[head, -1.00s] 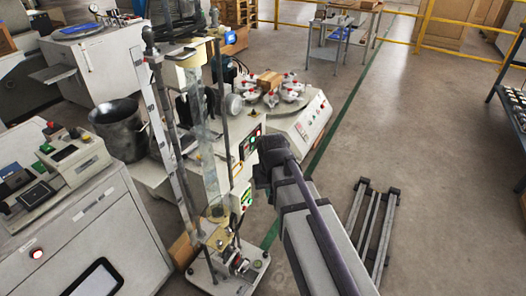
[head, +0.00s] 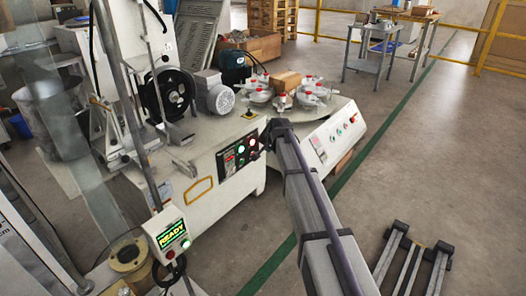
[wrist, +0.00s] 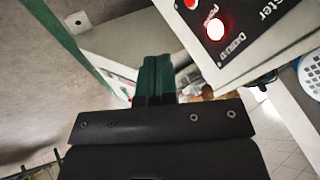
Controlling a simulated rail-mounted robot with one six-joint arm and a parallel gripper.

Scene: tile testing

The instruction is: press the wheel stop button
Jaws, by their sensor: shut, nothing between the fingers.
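A white machine (head: 200,160) with a black wheel (head: 167,94) stands at the centre left in the head view. Its dark front panel (head: 228,163) carries lit red and green buttons (head: 241,149); the labels are too small to read, so I cannot tell which one is wheel stop. My gripper (head: 275,130) is beside the panel's right end in the head view. In the wrist view its dark green fingers (wrist: 157,75) are shut and empty. A dark panel (wrist: 235,25) with a glowing red button (wrist: 215,28) is above right of them, apart from the fingertips.
A round clamp table (head: 290,95) and a sloped panel with several buttons (head: 335,133) are right of the white machine. A box marked READY (head: 170,234) is at the lower left. Open floor with a green line (head: 385,135) lies right.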

